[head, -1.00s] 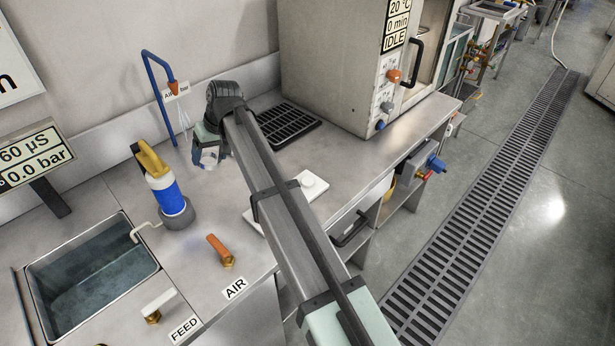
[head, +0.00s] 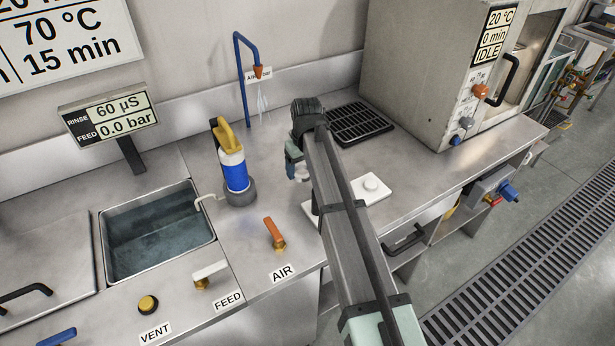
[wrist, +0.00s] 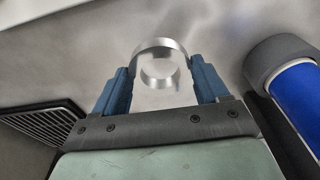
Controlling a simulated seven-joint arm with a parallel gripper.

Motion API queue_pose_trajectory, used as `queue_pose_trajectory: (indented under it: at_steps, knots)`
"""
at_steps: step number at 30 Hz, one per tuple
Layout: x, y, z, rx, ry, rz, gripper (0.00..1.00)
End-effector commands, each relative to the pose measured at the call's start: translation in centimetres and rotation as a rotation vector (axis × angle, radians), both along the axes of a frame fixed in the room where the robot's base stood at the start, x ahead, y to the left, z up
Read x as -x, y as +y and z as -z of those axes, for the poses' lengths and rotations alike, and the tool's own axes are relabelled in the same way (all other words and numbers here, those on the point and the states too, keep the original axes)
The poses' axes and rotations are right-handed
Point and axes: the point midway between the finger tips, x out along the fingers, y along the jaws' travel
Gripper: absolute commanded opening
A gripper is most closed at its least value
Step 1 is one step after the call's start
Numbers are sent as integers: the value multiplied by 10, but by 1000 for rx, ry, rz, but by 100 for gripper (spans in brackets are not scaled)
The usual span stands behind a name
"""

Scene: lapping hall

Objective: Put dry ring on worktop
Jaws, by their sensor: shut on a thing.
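My gripper (head: 297,165) is shut on a shiny metal ring (wrist: 160,44), gripped between the two blue fingers in the wrist view. In the head view the ring (head: 300,174) shows only partly, as a small pale shape under the fingers, beside my arm. The grey metal worktop (head: 275,205) lies beneath it. I cannot tell whether the ring touches the worktop or hangs just above it.
A blue and white bottle with a yellow top (head: 232,165) stands left of my gripper. An orange AIR lever (head: 274,232) is in front; a sink (head: 158,235) is left.

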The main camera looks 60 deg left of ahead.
Motion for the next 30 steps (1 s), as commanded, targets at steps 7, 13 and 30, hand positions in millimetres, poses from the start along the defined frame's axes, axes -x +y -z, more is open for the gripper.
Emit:
queue_pose_trajectory:
  at_steps: [7, 13, 30]
  knots:
    - [0, 0, 19, 0, 1, 0, 30]
    - [0, 0, 42, 0, 1, 0, 30]
    - [0, 0, 46, -1, 1, 0, 88]
